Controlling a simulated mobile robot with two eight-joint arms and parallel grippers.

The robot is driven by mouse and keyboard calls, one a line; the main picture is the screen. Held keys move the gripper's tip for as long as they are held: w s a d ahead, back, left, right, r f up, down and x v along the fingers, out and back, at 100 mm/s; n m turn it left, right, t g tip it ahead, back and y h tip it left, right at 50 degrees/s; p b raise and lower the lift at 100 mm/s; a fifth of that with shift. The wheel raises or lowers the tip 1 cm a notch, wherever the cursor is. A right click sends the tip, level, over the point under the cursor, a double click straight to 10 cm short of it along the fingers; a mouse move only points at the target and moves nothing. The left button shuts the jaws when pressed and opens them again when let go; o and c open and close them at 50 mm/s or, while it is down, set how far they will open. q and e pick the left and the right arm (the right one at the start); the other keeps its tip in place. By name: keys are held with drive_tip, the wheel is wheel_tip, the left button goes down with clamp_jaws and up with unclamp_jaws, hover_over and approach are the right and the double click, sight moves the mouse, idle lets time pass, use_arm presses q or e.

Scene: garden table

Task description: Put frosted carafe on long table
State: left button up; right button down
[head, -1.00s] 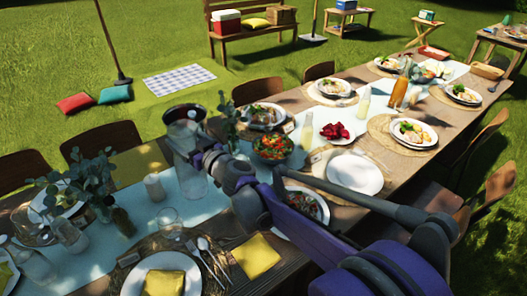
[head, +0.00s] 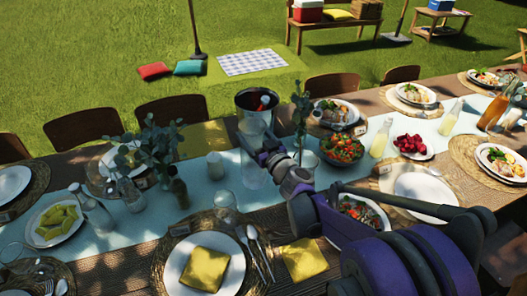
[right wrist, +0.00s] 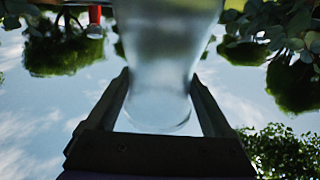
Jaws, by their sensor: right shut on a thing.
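The frosted carafe (head: 252,172) is a pale, see-through vessel, seen over the pale runner of the long table (head: 110,272). My right gripper (head: 258,150) is shut on the carafe, with the arm reaching in from the lower right. In the right wrist view the carafe (right wrist: 165,50) stands between the two fingers (right wrist: 160,110), its rounded end near the palm. I cannot tell whether its base touches the table. My left gripper is not in view.
A dark bucket (head: 257,102) stands just behind the carafe. A salad bowl (head: 342,150), a leafy vase (head: 153,150), a white candle (head: 215,165) and glasses crowd nearby. Plates line both edges. Chairs (head: 180,115) stand along the far side.

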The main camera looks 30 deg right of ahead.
wheel_tip(320, 180, down, 7)
drive_tip(key=b, duration=0.1)
drive_tip(key=shift+r, duration=0.15)
idle(0.3)
drive_tip(key=shift+f, duration=0.2)
unclamp_jaws()
drive_tip(key=shift+r, duration=0.1)
